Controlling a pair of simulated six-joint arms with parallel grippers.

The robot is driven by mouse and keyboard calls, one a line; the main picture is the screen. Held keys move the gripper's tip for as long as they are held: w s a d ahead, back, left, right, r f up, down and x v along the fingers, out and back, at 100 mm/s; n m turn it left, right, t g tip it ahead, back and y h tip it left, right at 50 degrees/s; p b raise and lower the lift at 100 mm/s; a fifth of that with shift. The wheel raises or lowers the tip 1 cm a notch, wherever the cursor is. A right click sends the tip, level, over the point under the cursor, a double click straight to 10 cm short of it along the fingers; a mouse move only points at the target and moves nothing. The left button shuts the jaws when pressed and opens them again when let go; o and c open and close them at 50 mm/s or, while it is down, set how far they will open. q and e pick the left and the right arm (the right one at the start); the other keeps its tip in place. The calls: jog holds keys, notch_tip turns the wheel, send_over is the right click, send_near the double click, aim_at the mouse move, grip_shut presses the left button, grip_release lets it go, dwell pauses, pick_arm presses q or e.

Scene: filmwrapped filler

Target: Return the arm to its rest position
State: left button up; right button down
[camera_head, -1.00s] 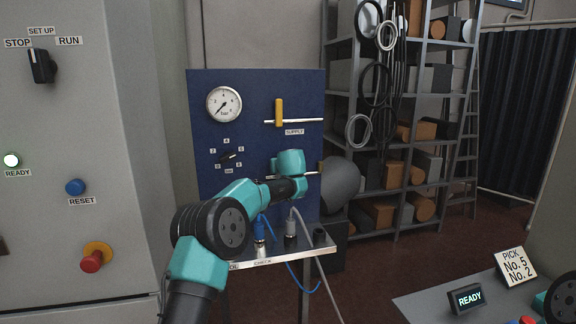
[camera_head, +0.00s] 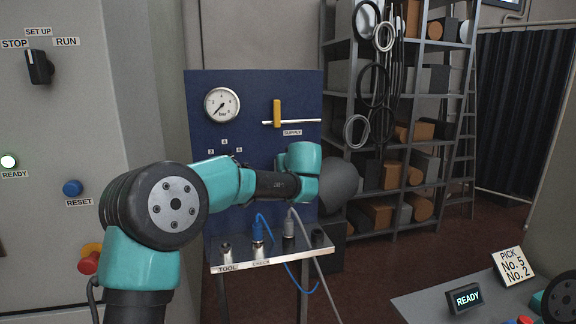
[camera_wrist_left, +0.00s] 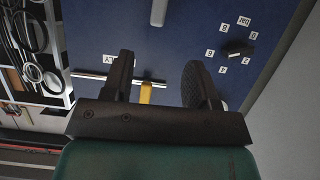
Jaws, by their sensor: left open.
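My left arm (camera_head: 165,205) reaches up from the lower left in the head view, in front of the blue panel (camera_head: 300,90). Its teal wrist (camera_head: 300,165) is at the panel's right side and hides the fingers there. In the left wrist view my left gripper (camera_wrist_left: 159,62) shows two dark fingers spread apart, with nothing held. The yellow supply handle (camera_wrist_left: 146,92) appears between the fingers, beyond them. The rotary selector (camera_wrist_left: 237,50) is to the right of the fingers. My right gripper does not show.
A small metal shelf (camera_head: 265,262) below the panel holds plugs with a blue and a grey cable. A grey cabinet (camera_head: 60,130) with switches stands left. Storage racks (camera_head: 395,150) stand behind. A table with a READY box (camera_head: 464,298) and pick card (camera_head: 513,265) is lower right.

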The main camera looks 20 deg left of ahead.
pick_arm(q)
jog(key=shift+s, duration=0.1)
jog(key=s+d+f+m+g+h, duration=0.1)
jog(key=s+f+m+g+h, duration=0.2)
jog(key=f, duration=1)
jog(key=s+d+f+m+g+h, duration=0.15)
jog(key=s+f, duration=0.35)
jog(key=f, duration=0.8)
jog(key=s+d+f+m+g+h, duration=0.1)
jog(key=s+f+g+h, duration=0.25)
jog(key=f, duration=0.95)
jog(key=s+f+g+h, duration=0.2)
jog(key=s+f+h, duration=0.1)
jog(key=s+f, duration=1.35)
jog(key=s, duration=0.7)
jog(key=s+a+f, duration=0.1)
jog(key=s+f, duration=0.2)
jog(key=s, duration=0.6)
jog(key=shift+f+n+g, duration=0.3)
jog(key=shift+f+n, duration=0.05)
jog(key=shift+n, duration=0.1)
